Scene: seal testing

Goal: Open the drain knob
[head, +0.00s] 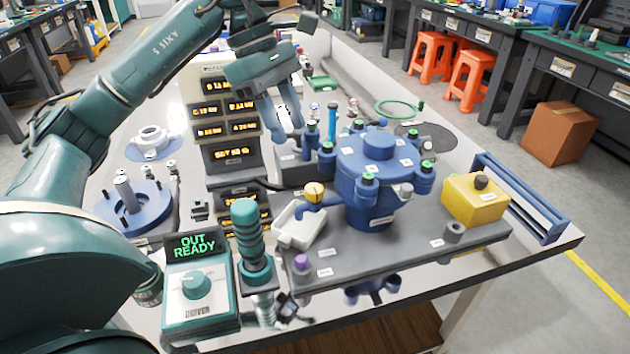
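The drain knob appears to be the small yellow knob (314,192) on a blue side outlet low on the left of the blue vessel (372,180). A white tray (299,226) sits below and beside it. My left gripper (284,124) hangs above and behind the knob, left of the vessel, apart from both. Its fingers point down with a light gap between them, and it looks open and empty. The knob is in plain sight. My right gripper is not in view.
A teal driver (248,232) stands upright in front, beside a controller reading "OUT READY" (198,300). Stacked displays (228,125) stand behind the knob on the left. A yellow box (475,200) is right of the vessel. Blue posts (332,120) rise near my gripper.

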